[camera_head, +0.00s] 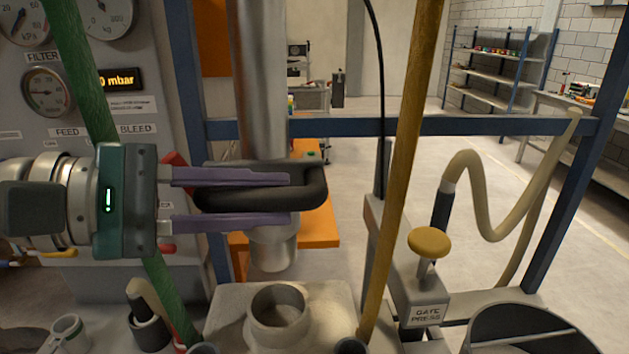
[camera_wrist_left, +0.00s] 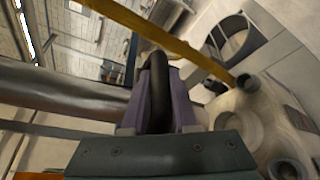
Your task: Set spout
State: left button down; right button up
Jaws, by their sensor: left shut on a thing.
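The spout is a metal pipe (camera_head: 262,85) that hangs down in the middle of the head view, with its open lower end (camera_head: 273,252) above a round collar (camera_head: 278,312) on a pale block. A black loop handle (camera_head: 313,188) sticks out from the pipe. My left gripper (camera_head: 290,199) comes in from the left with purple fingers and is shut on this handle. In the left wrist view the handle (camera_wrist_left: 159,90) lies between the fingers, and the pipe (camera_wrist_left: 65,95) runs to the left. My right gripper is not in view.
A green post (camera_head: 85,80) and a yellow post (camera_head: 403,150) stand either side of the pipe. A gate press box (camera_head: 428,312) with a yellow knob (camera_head: 429,242) is at the right. A blue rail (camera_head: 470,126) runs behind. A gauge panel (camera_head: 150,60) fills the left.

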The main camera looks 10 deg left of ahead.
pick_arm(q)
notch_tip(320, 180, down, 11)
jog(key=b, duration=0.7)
jog(key=c, duration=0.7)
grip_release()
jog(key=b+v, duration=0.3)
jog(key=v, duration=0.7)
